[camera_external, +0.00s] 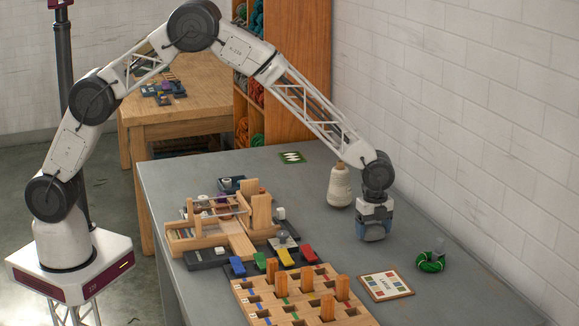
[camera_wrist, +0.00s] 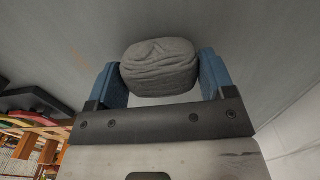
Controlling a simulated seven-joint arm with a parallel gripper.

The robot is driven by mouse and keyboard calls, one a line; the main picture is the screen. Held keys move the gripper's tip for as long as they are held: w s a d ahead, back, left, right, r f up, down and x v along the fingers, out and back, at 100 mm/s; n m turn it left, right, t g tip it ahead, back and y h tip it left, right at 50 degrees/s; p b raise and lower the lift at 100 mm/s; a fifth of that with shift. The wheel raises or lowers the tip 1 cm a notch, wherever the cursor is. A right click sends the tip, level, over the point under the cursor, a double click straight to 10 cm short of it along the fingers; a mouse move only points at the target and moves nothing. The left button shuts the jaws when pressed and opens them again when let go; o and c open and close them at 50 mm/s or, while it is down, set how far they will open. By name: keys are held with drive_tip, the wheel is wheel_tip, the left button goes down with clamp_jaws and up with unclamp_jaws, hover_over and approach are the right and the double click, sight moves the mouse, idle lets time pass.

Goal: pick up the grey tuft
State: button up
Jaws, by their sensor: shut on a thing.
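The grey tuft (camera_wrist: 160,68) is a rounded, wrinkled lump. In the wrist view it sits between the two blue fingers of my gripper (camera_wrist: 162,80), which are shut on it from both sides. In the external view my gripper (camera_external: 374,232) points down over the grey table (camera_external: 425,220), right of the cream yarn cone. The tuft cannot be made out there, and I cannot tell how far it is above the table.
A cream yarn cone (camera_external: 339,187) stands close left of my gripper. A green skein (camera_external: 430,263) and a framed card (camera_external: 386,285) lie in front. A wooden pegboard (camera_external: 290,306) and a wooden device (camera_external: 205,235) fill the left. A white wall (camera_external: 480,130) borders the right.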

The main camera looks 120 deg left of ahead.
drive_tip(key=shift+r, duration=0.55)
drive_tip(key=shift+s+d+r, duration=0.1)
drive_tip(key=shift+s+r, duration=0.1)
drive_tip(key=shift+r, duration=0.65)
drive_tip(key=s+d, duration=0.2)
drive_tip(key=s, duration=0.2)
drive_tip(key=s+d+r, duration=0.1)
drive_tip(key=s+d, duration=0.1)
drive_tip(key=s, duration=0.3)
drive_tip(key=s+d, duration=0.2)
drive_tip(key=s, duration=0.3)
drive_tip(key=shift+s+d+r, duration=0.1)
drive_tip(key=shift+d+r, duration=0.05)
drive_tip(key=shift+d, duration=0.05)
